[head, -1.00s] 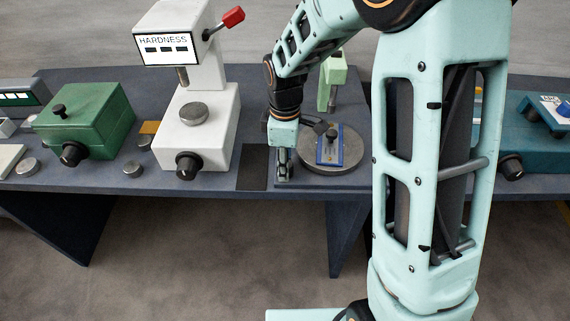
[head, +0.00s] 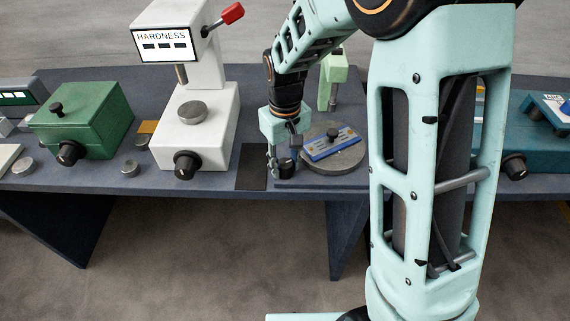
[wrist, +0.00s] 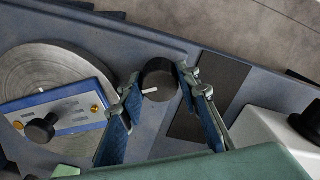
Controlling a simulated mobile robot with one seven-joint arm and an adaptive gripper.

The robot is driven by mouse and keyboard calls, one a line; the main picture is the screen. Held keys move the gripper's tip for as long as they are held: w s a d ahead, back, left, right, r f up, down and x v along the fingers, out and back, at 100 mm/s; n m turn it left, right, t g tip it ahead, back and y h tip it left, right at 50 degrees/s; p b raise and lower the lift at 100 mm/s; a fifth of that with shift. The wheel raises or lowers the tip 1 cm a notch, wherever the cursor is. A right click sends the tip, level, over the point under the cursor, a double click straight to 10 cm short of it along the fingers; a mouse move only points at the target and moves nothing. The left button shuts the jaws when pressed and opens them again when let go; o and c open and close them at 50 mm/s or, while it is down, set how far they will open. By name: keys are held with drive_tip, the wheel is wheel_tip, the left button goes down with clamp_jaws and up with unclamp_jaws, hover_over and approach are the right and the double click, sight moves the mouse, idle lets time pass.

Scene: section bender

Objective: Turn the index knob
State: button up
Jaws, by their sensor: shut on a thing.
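The index knob (wrist: 160,84) is a short black knob with a white mark on its top, seen between my fingertips in the wrist view. In the head view the knob (head: 287,170) shows low at the bench's front, partly behind the fingers. My gripper (head: 284,161) points down over it, one finger on each side, shut on it. In the wrist view my gripper (wrist: 157,80) has dark blue pads. Beside the knob is a round grey turntable (head: 345,164), also in the wrist view (wrist: 42,66), carrying a blue-edged plate (head: 322,151) with a small black knob.
A dark rectangular pad (head: 251,167) lies left of the knob. The white hardness tester (head: 215,130) stands further left, then a green box (head: 95,115). A pale green post (head: 329,80) stands behind the turntable. A teal machine (head: 540,145) is at the right.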

sight(285, 162)
drive_tip(key=m, duration=0.5)
drive_tip(key=shift+m, duration=2.5)
drive_tip(key=o, duration=1.2)
drive_tip(key=shift+c, duration=0.2)
wheel_tip(285, 162, up, 12)
